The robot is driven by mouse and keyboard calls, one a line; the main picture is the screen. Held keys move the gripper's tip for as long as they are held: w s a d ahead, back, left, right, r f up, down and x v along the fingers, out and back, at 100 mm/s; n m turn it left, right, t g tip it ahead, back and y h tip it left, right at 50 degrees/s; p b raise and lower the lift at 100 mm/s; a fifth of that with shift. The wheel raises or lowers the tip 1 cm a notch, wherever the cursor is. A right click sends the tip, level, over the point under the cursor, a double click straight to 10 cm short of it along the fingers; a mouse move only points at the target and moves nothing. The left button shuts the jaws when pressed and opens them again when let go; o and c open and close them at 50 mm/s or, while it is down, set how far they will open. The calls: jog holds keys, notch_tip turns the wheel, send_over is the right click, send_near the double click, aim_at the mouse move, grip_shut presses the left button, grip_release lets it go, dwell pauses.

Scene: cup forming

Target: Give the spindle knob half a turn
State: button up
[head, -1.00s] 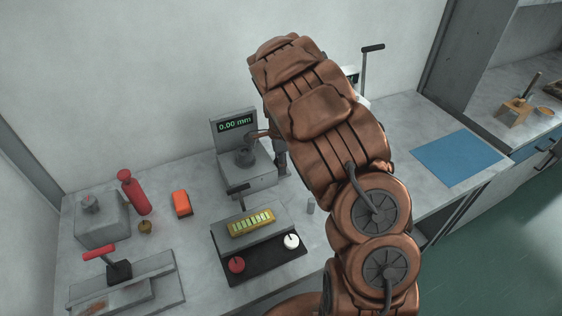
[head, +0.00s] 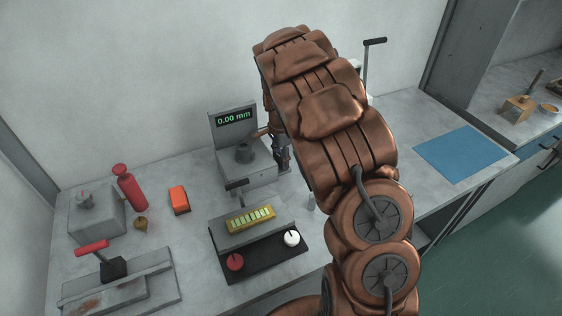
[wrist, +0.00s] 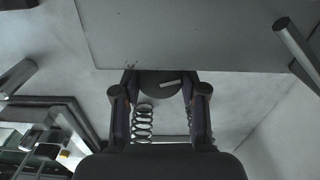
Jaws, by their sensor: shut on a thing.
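The gauge (head: 247,168) is a grey box on the bench with a display reading 0.00 mm (head: 235,117). A dark round knob (wrist: 152,88) with a white pointer mark, which I take as the spindle knob, shows in the wrist view at the edge of a flat grey surface. Its pointer lies nearly level, slightly tilted. My gripper (wrist: 160,82) has one finger on each side of this knob and is shut on it. In the head view my gripper (head: 282,157) is at the gauge's right side; the knob is hidden there.
A red bottle (head: 130,189), an orange block (head: 179,200) and a red-handled fixture (head: 113,267) are to the left. The blue mat (head: 458,155) at right is clear.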

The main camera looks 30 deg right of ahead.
jog(key=shift+n+b, duration=1.25)
jog(key=shift+n, duration=0.85)
jog(key=o, duration=1.1)
jog(key=shift+o, duration=0.2)
jog(key=shift+r, duration=0.1)
